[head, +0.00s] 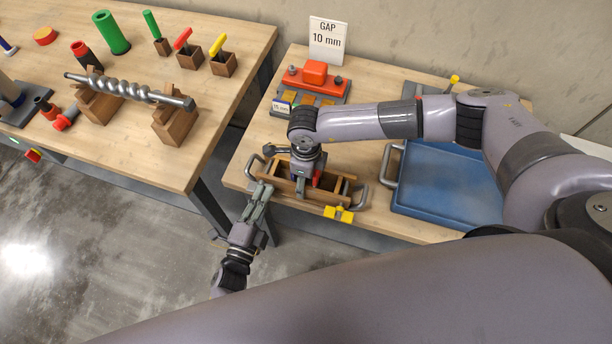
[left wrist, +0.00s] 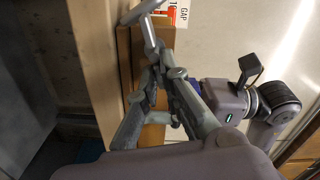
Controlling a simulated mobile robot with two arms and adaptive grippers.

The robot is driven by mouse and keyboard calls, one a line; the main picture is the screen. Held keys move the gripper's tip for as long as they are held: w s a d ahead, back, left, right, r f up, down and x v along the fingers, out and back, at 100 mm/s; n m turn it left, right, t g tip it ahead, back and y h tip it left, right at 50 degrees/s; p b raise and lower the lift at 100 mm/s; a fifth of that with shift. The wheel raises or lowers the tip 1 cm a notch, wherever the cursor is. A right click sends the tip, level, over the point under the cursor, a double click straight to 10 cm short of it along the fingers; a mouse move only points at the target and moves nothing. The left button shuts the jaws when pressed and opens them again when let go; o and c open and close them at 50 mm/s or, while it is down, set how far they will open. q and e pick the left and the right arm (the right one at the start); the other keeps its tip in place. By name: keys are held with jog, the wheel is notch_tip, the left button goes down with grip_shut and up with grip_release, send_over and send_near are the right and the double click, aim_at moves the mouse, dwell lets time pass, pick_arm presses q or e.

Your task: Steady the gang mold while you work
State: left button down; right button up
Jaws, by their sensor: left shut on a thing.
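The gang mold (head: 292,190) is a wooden box with open compartments and a metal handle at each end, on the right-hand table. My left gripper (head: 263,190) reaches up from the lower left and is shut on the mold's left handle (head: 254,165). In the left wrist view its fingers (left wrist: 160,80) close around the grey handle bar (left wrist: 149,28), beside the mold's brown wall (left wrist: 130,50). My right gripper (head: 304,182) points down over the mold's middle.
A yellow piece (head: 338,214) is at the mold's front edge. A blue tray (head: 448,190) lies to the right. A red-topped device (head: 314,76) and a "GAP 10 mm" sign (head: 328,40) stand behind. The left table (head: 150,155) holds an auger on wooden stands. A gap separates the tables.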

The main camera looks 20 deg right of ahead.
pick_arm(q)
jog(key=shift+s+f, duration=0.1)
jog(key=shift+f, duration=0.05)
pick_arm(e)
jog(key=shift+d+f, duration=0.1)
jog(key=shift+d, duration=0.1)
pick_arm(q)
jog(key=shift+f+m, duration=0.2)
jog(key=shift+m, duration=1)
jog(key=c, duration=2.2)
grip_release()
jog(key=shift+m, duration=0.3)
jog(key=o, duration=0.4)
jog(key=v, duration=0.4)
jog(key=shift+s+a, duration=0.15)
pick_arm(e)
jog(key=o, duration=2)
jog(key=shift+a, duration=0.15)
